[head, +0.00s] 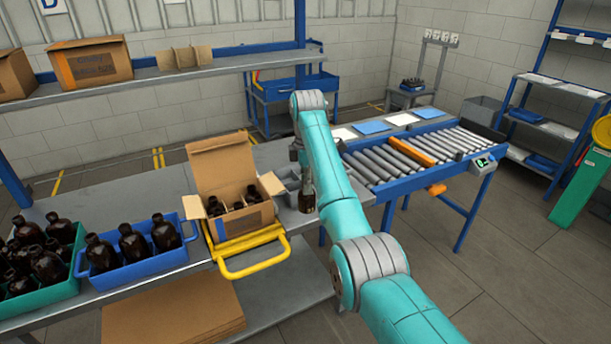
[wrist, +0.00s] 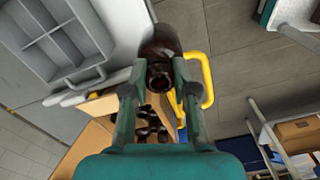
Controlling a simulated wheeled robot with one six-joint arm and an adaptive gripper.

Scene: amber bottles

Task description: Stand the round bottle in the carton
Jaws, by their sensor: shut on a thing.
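My gripper (head: 304,178) is at the right end of the grey bench, mostly hidden behind my arm in the head view. It is shut on a dark amber round bottle (head: 307,201), which looks upright. In the wrist view the bottle (wrist: 161,48) sits between the two fingers, its open mouth facing the camera. Whether its base touches the bench I cannot tell. The open cardboard carton (head: 208,165) stands left of the held bottle, flaps up, with several amber bottles (head: 238,205) inside. The carton (wrist: 97,106) also shows in the wrist view, beside and below my gripper.
The carton sits in a yellow frame with a handle (head: 254,265). A grey divided tray (wrist: 78,57) lies behind the held bottle. A blue crate (head: 138,264) and a green crate (head: 50,304) of bottles stand left. A roller conveyor (head: 385,178) is at right.

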